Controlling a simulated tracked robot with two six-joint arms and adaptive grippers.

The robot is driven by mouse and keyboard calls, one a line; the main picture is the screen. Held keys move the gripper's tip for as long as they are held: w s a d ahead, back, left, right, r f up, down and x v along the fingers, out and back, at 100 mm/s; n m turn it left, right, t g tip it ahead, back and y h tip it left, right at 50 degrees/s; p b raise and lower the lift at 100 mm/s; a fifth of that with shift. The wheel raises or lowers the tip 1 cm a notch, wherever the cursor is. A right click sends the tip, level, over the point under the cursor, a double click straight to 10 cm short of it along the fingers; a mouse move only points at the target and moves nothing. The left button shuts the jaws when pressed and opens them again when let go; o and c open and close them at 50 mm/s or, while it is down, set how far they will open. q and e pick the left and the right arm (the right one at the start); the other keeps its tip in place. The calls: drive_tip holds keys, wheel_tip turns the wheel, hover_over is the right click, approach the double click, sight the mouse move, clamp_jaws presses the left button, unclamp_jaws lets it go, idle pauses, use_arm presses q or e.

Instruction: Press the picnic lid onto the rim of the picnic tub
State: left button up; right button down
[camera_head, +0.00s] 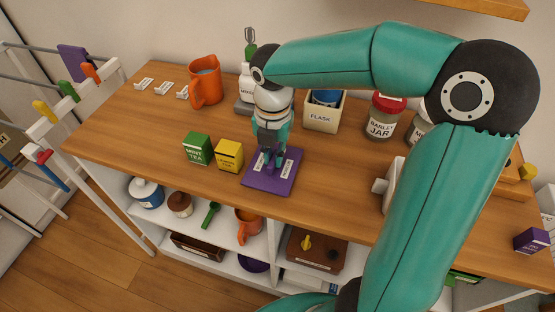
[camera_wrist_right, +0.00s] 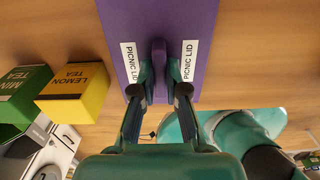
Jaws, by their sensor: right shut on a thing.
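The picnic lid (camera_head: 262,182) is a flat purple plate with white labels and a raised middle grip. It is over the wooden counter in the head view, beside the yellow lemon tea box; I cannot tell whether it touches the counter. My right gripper (camera_head: 271,158) comes down from above and is shut on the lid's grip. The wrist view shows the fingers (camera_wrist_right: 160,88) on either side of the purple grip, between two PICNIC LID labels. I cannot identify the picnic tub in these views. My left gripper is not in view.
Lemon tea (camera_head: 229,155) and mint tea (camera_head: 197,149) boxes stand close left of the lid. An orange pitcher (camera_head: 206,82), a flask box (camera_head: 323,113) and a barley jar (camera_head: 385,118) stand behind. Cube shelves below the counter hold several items. Counter left of the teas is mostly clear.

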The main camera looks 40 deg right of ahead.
drive_tip(key=shift+r, duration=0.15)
drive_tip(key=shift+s+r+p, duration=0.1)
drive_tip(key=shift+r+p, duration=0.5)
drive_tip(key=shift+p, duration=0.1)
drive_tip(key=shift+r, duration=0.1)
wheel_tip(320, 180, up, 7)
drive_tip(key=p, duration=0.6)
drive_tip(key=shift+s, duration=0.1)
